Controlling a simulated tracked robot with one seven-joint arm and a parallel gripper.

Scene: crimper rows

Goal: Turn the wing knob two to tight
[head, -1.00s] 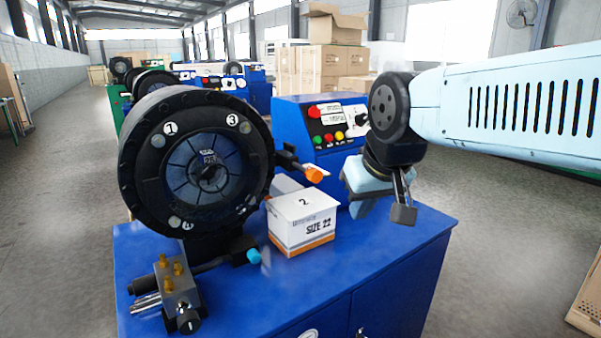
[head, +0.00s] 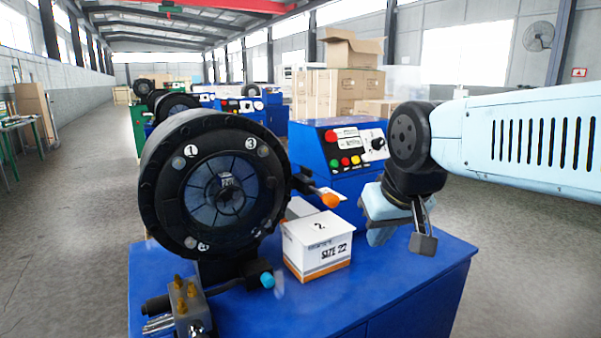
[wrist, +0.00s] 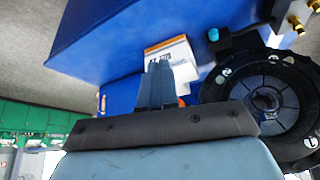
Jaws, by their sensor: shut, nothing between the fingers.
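The black round crimper head (head: 165,205) faces me at the left in the head view, with small grey round knobs beside white number discs. Discs 1 (head: 190,150) and 3 (head: 250,143) are at the top; a lower-left disc (head: 203,246) is hard to read. I cannot tell for sure which knob is two, nor its wing angle. The crimper head also shows at the right of the wrist view (wrist: 215,112), turned over. My gripper (head: 422,243) is shut and empty, hanging right of the head and well apart from it; its fingers (wrist: 157,85) show in the wrist view.
A white SIZE 22 box (head: 317,250) marked 2 stands on the blue bench (head: 290,305), between crimper head and gripper. An orange-tipped lever (head: 330,200) juts behind it. A blue control panel (head: 345,150) stands farther back. A valve block with brass fittings (head: 190,305) is at front left.

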